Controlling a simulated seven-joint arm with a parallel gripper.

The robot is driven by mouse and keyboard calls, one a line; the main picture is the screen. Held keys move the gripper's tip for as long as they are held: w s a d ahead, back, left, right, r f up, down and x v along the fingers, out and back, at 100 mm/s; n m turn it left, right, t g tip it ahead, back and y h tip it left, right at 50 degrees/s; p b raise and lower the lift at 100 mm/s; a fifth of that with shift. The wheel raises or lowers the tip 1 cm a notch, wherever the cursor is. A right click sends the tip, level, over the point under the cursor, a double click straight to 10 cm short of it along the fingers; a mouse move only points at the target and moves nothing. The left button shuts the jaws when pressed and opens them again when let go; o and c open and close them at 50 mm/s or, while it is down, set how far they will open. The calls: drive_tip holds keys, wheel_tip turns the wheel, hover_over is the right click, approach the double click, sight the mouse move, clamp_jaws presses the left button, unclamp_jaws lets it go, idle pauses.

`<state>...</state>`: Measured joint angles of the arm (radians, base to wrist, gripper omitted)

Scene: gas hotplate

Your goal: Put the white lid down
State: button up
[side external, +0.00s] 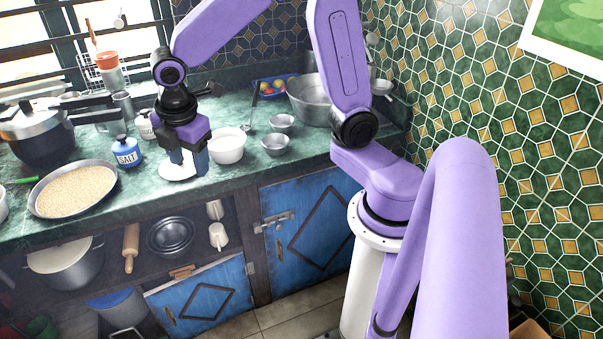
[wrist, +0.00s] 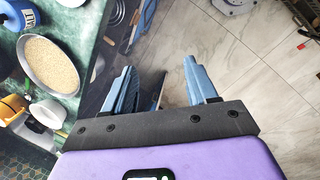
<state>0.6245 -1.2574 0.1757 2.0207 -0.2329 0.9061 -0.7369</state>
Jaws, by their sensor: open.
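The white lid (side external: 176,172) looks like a flat white disc on the green counter, close to its front edge in the side view. My gripper (side external: 188,165) points down right above the lid, and its fingers hide part of it. I cannot tell whether the fingers touch the lid. In the wrist view my gripper (wrist: 165,82) shows two blue fingers spread apart with nothing between them. The lid cannot be made out in the wrist view.
A white bowl (side external: 227,147) stands just right of my gripper. A blue salt jar (side external: 128,152) and a pan of grain (side external: 75,191) stand to the left. Small metal bowls (side external: 275,145) lie further right. The counter's front edge (side external: 225,186) is close, above open shelves.

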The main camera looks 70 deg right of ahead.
drive_tip(key=s+d+m+g+y, duration=0.1)
drive_tip(key=s+d+m, duration=0.2)
drive_tip(key=s, duration=1.9)
drive_tip(key=shift+s+m+g+y, duration=0.3)
drive_tip(key=shift+m+y, duration=0.1)
drive_tip(key=shift+m, duration=0.5)
